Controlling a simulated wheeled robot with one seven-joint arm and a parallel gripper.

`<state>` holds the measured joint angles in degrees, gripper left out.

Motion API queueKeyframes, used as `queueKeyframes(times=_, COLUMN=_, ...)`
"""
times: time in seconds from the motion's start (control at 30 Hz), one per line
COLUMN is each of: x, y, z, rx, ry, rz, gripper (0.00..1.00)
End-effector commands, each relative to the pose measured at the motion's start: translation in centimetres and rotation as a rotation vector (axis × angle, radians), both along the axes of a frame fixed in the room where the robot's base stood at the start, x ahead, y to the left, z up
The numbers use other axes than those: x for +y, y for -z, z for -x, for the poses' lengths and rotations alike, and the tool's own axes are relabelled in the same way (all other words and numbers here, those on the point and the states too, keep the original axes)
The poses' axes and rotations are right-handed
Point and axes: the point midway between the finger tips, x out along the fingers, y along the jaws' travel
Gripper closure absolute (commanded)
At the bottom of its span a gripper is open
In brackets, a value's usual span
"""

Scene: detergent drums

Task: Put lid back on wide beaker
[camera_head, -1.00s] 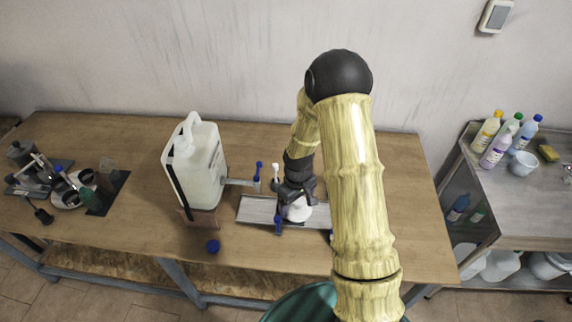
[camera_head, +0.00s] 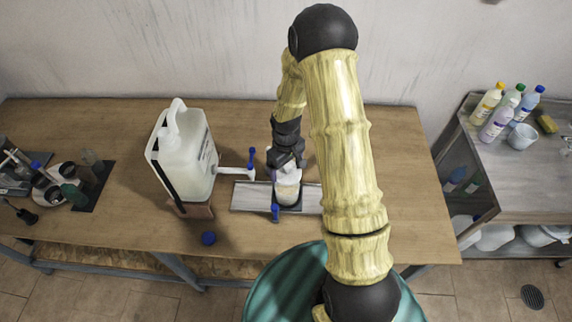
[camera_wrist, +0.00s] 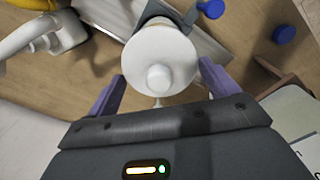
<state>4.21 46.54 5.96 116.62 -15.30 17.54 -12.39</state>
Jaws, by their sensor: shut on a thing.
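My gripper (camera_head: 286,166) is above the grey drip tray, pointing down. In the wrist view its two purple fingers (camera_wrist: 162,84) sit either side of a round white lid (camera_wrist: 140,62) with a knob in the middle, and they are shut on it. In the head view the wide beaker (camera_head: 288,191), clear with pale contents, stands upright on the tray (camera_head: 245,197), right below my gripper. The lid appears over the beaker's top; I cannot tell whether it touches the rim.
A large white canister (camera_head: 188,165) on a brown block stands left, its spout with blue tap (camera_head: 252,158) reaching toward the tray. A blue cap (camera_head: 208,238) lies near the front edge. Bottles (camera_head: 500,118) stand on the right-hand bench. The table right of my arm is clear.

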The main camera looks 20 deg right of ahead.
Motion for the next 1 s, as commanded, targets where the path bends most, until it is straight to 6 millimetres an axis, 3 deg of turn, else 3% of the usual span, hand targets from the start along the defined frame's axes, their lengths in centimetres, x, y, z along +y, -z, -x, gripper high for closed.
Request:
queueKeyframes(times=0.7, x=0.0, y=5.4, z=0.0, rx=0.000, ry=-0.001, rz=0.000, gripper=0.35)
queueKeyframes(times=1.0, x=0.0, y=6.4, z=0.0, rx=0.000, ry=0.000, rz=0.000, gripper=0.35)
